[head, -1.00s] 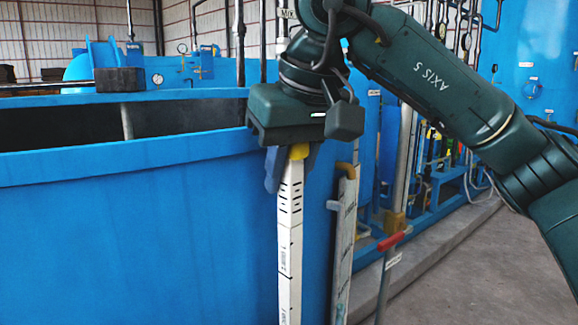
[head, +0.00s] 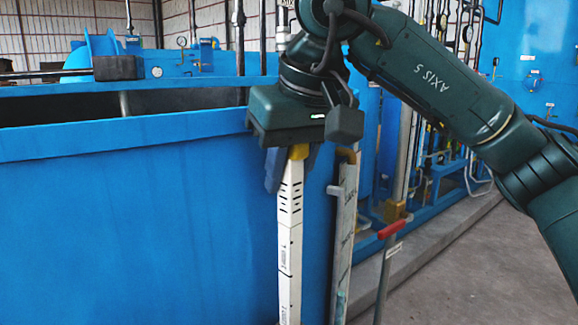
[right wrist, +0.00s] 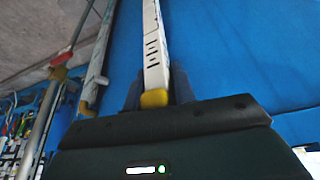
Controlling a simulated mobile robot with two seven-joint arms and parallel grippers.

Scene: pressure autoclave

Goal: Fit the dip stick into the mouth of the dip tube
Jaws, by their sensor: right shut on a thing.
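The dip stick (head: 290,235) is a long white bar with black slots and marks and a yellow top. It hangs upright in front of the blue tank, its lower end outside the head view. My right gripper (head: 291,160) is shut on its yellow top. In the right wrist view the stick (right wrist: 152,45) runs away from the right gripper (right wrist: 152,98), between the fingers. A pale upright pipe (head: 125,103) shows inside the open tank; I cannot tell whether it is the dip tube, and no tube mouth shows clearly. My left gripper is not in view.
The blue tank wall (head: 140,230) fills the left, with its rim (head: 120,140) at about gripper height. Right of the stick stand a grey bar with a yellow top (head: 342,225) and a red-handled rod (head: 389,250). Grey floor (head: 470,280) is open at right.

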